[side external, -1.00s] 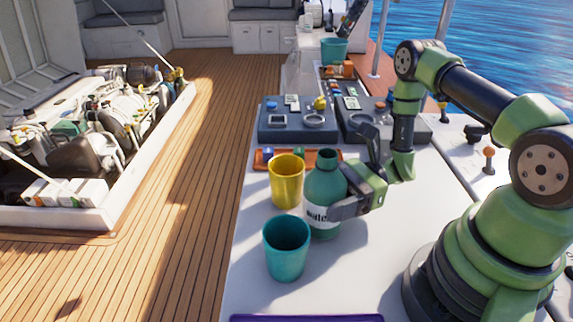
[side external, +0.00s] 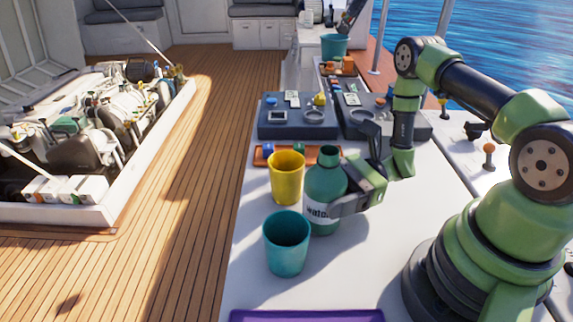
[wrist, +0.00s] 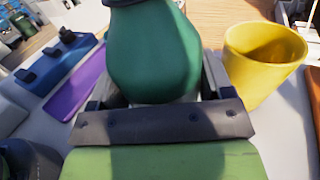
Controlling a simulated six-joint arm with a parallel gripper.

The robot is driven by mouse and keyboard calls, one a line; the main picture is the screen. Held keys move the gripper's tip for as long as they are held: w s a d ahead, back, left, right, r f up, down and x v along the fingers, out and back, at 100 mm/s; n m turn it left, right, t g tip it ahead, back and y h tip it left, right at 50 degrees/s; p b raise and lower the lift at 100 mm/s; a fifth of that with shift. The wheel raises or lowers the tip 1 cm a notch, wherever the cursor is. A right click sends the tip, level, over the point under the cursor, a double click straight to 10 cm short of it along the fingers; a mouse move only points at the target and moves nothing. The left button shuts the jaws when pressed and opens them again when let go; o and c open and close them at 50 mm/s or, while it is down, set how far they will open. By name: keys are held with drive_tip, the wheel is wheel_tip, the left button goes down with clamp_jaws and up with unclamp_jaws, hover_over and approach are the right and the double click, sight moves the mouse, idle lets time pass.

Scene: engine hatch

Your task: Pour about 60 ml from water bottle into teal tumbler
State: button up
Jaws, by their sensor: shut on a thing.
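The green water bottle (side external: 326,183) with a white label stands upright on the white counter, in the middle of the side view. My gripper (side external: 340,208) is shut on its lower body from the right. In the wrist view the bottle (wrist: 152,50) fills the upper middle, in front of my gripper (wrist: 155,100). The teal tumbler (side external: 286,246) stands upright on the counter, nearer the camera and to the left of the bottle. I cannot see liquid in it. The wrist view does not clearly show the tumbler.
A yellow cup (side external: 287,178) stands close to the bottle's left; it also shows in the wrist view (wrist: 262,62). An orange-brown tray (side external: 264,156) and grey panels (side external: 297,128) lie behind. A purple mat (side external: 305,316) is at the near edge. The counter's left edge is close to the tumbler.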

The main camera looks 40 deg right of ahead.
wheel_tip(320, 180, up, 12)
drive_tip(key=s+a+n+g, duration=0.9)
drive_tip(key=s+g, duration=0.2)
drive_tip(key=g, duration=0.3)
wheel_tip(320, 180, down, 11)
drive_tip(key=shift+d+r, duration=0.2)
drive_tip(key=shift+d, duration=0.1)
idle(0.5)
drive_tip(key=shift+w+r+m, duration=0.1)
drive_tip(key=shift+w+m, duration=0.05)
drive_tip(key=shift+m, duration=0.15)
